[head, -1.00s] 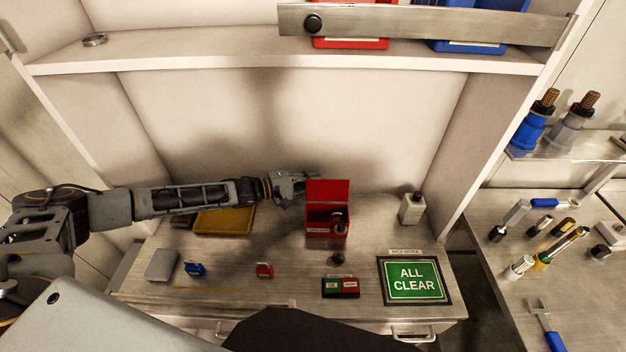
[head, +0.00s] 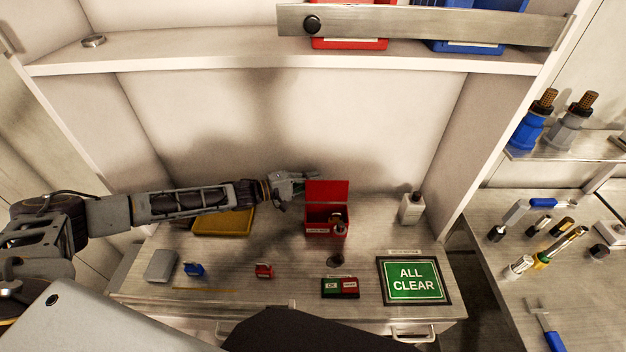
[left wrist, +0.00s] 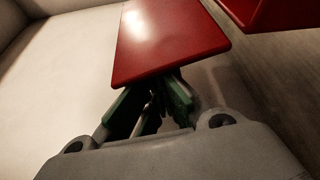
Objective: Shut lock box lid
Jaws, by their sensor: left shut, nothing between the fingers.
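The red lock box (head: 318,229) stands on the counter with its lid (head: 328,189) raised open at the back. My left gripper (head: 308,176) is shut and empty, at the upper left edge of the lid. In the left wrist view the lid (left wrist: 168,38) lies just past the fingertips (left wrist: 158,85) and partly hides them; I cannot tell whether they touch it. The box body (left wrist: 270,12) shows at the upper right there. A dark, round-ended item (head: 338,222) is at the box's front right. My right gripper is not in view.
A yellow tray (head: 222,223) lies under my left arm. A white bottle (head: 411,208) stands right of the box. A green ALL CLEAR sign (head: 412,280), a red padlock (head: 263,270) and a blue padlock (head: 194,269) lie in front. A shelf (head: 200,64) runs above.

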